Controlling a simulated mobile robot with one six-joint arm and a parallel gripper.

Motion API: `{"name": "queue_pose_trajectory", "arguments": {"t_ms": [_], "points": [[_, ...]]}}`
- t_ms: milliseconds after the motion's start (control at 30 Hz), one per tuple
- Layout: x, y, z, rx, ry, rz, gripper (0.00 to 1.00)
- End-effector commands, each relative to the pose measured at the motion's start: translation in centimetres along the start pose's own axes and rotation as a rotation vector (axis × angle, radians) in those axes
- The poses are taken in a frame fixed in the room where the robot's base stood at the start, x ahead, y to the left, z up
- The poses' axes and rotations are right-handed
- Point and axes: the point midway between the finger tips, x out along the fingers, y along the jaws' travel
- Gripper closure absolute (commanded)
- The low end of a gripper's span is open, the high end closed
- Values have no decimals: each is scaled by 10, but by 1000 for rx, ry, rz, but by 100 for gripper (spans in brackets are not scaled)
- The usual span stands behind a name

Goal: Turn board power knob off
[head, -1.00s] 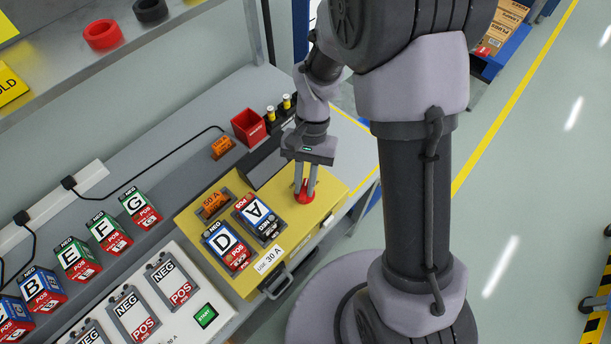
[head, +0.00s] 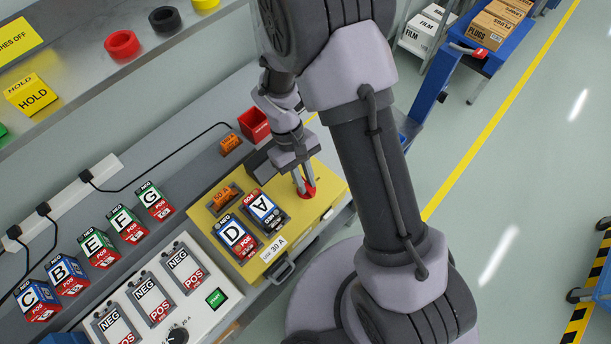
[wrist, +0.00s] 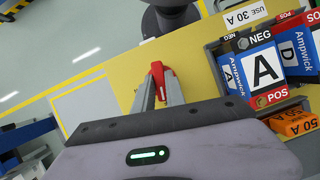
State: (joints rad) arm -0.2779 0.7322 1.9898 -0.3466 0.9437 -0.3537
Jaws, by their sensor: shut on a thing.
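The yellow power board (head: 325,172) lies on the bench. Its red knob (head: 308,189) is near the board's far right part, on a red base. My gripper (head: 303,185) reaches down over the board with its two fingers on either side of the knob's grip. In the wrist view the red knob (wrist: 158,80) shows between the fingertips (wrist: 157,88). My gripper is shut on it. The fingers partly hide the knob, and I cannot read any on or off mark.
Batteries A (head: 264,208) and D (head: 236,238) and an orange 50 A fuse (head: 223,195) sit in the board. A white panel (head: 220,272) with a green start button lies to the left. A red bin (head: 254,124) stands behind. Open floor is to the right.

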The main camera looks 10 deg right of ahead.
Motion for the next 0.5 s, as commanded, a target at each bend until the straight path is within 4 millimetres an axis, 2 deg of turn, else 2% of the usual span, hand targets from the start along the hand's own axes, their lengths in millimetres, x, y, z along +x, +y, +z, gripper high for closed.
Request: {"name": "queue_pose_trajectory", "arguments": {"t_ms": [200,500], "points": [[-1,-1,0,-100,0,41,100],[0,-1,0,-162,1,68,100]]}}
